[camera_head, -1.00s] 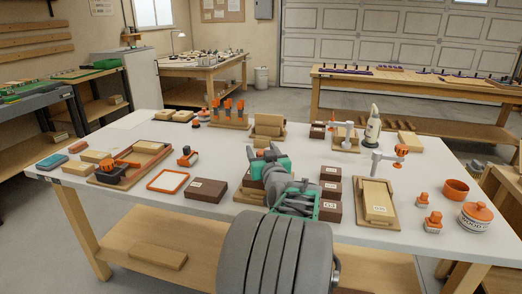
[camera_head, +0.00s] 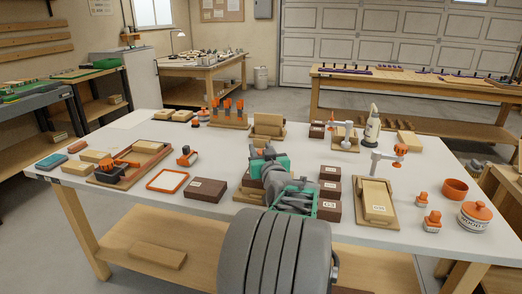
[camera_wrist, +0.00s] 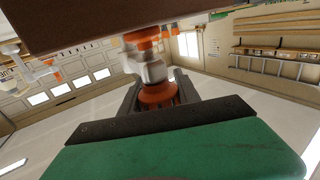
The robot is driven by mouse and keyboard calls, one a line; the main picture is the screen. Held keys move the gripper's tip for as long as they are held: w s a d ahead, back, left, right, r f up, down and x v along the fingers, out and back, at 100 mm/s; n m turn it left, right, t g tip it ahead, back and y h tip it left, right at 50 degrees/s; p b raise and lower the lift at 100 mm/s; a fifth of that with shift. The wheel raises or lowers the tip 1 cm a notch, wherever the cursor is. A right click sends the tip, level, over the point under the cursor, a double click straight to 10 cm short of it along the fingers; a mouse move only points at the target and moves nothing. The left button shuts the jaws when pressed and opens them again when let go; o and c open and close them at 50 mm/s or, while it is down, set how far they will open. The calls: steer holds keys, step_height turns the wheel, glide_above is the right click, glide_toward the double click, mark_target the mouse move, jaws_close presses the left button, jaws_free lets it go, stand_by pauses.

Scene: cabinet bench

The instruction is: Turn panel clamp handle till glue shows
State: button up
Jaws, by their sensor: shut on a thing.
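My gripper (camera_head: 258,158) is at the middle of the white bench, in front of the stacked wooden boards. In the wrist view my gripper (camera_wrist: 158,92) is shut on a round orange handle (camera_wrist: 158,94), with a finger on each side. A grey metal stem (camera_wrist: 154,70) joins the handle to an orange and silver part behind it. In the head view my arm hides most of the clamp and its handle. No glue can be made out in either view.
Dark brown blocks (camera_head: 205,190) lie left of my arm, and more (camera_head: 330,189) stand right of it. A tray with a wooden block (camera_head: 376,197) lies further right. A large brown surface (camera_wrist: 120,18) fills the top of the wrist view. An empty orange frame (camera_head: 168,181) lies left.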

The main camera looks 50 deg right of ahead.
steer(key=shift+r+m+g+h+p, duration=0.1)
steer(key=shift+m+g+h+p, duration=0.2)
steer(key=shift+p, duration=0.05)
jaws_close()
steer(key=shift+m+g+h, duration=0.3)
steer(key=shift+h, duration=0.1)
steer(key=shift+d+m+g+h, duration=0.1)
steer(key=shift+m+g+h, duration=0.5)
steer(key=shift+g, duration=0.1)
steer(key=m+g, duration=0.1)
steer(key=g+h+b, duration=0.1)
steer(key=m+g+h+b, duration=0.1)
steer(key=shift+s+d+f+m+g, duration=0.25)
steer(key=shift+s+f+m+g, duration=0.05)
steer(key=shift+s, duration=0.1)
steer(key=shift+s+d+r+m+g+h+b, duration=0.1)
steer(key=shift+s+m+g+h+b, duration=0.1)
steer(key=shift+m+g+h+b, duration=0.35)
steer(key=shift+g+b, duration=0.25)
steer(key=shift+b, duration=0.1)
steer(key=shift+s+r, duration=0.1)
steer(key=shift+r, duration=0.05)
steer(key=o, duration=1.3)
jaws_free()
